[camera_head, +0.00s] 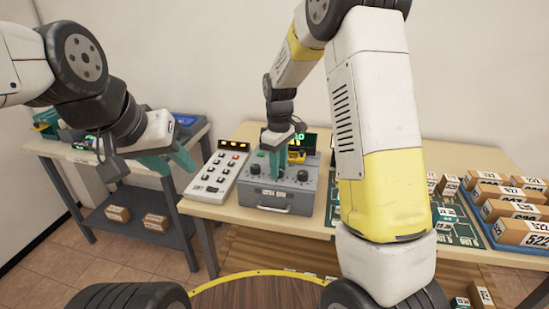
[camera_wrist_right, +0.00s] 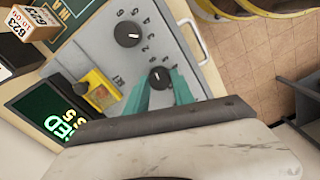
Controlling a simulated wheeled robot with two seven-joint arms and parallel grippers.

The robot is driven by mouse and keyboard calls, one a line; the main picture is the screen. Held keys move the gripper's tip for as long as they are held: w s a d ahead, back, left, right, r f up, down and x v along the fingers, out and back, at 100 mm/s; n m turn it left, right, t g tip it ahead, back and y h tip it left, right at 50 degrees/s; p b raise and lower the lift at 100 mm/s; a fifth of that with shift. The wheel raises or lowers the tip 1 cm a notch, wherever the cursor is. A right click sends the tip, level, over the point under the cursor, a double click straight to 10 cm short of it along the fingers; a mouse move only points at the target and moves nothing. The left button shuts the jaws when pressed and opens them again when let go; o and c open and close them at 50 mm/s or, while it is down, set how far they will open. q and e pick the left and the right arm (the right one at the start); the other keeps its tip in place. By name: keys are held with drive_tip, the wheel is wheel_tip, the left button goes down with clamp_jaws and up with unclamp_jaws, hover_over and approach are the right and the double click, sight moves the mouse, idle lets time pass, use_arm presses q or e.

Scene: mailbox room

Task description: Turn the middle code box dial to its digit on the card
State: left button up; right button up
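The grey code box (camera_head: 275,197) stands on the table in the head view, with a left dial (camera_head: 255,169) and a right dial (camera_head: 303,175) showing. My right gripper (camera_head: 274,165) points down at its middle and hides the middle dial there. In the right wrist view, my right gripper's teal fingertips (camera_wrist_right: 161,80) straddle a black dial (camera_wrist_right: 160,77), one on each side; whether they touch it is unclear. Another dial (camera_wrist_right: 128,34) is clear of the fingers. My left gripper (camera_head: 168,162) is empty and open, left of the table. I cannot make out the card.
A white keypad panel (camera_head: 216,175) stands left of the code box. A dark screen with green text (camera_wrist_right: 50,113) and a yellow part (camera_wrist_right: 101,93) are close to the right fingers. Parcels (camera_head: 510,210) stand at the right. A side table (camera_head: 100,153) is at the left.

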drive_tip(key=shift+m, duration=0.3)
clamp_jaws()
drive_tip(key=m, duration=0.2)
drive_tip(key=shift+m, duration=0.4)
drive_tip(key=m, duration=0.9)
drive_tip(key=shift+m, duration=1.7)
drive_tip(key=o, duration=1.1)
unclamp_jaws()
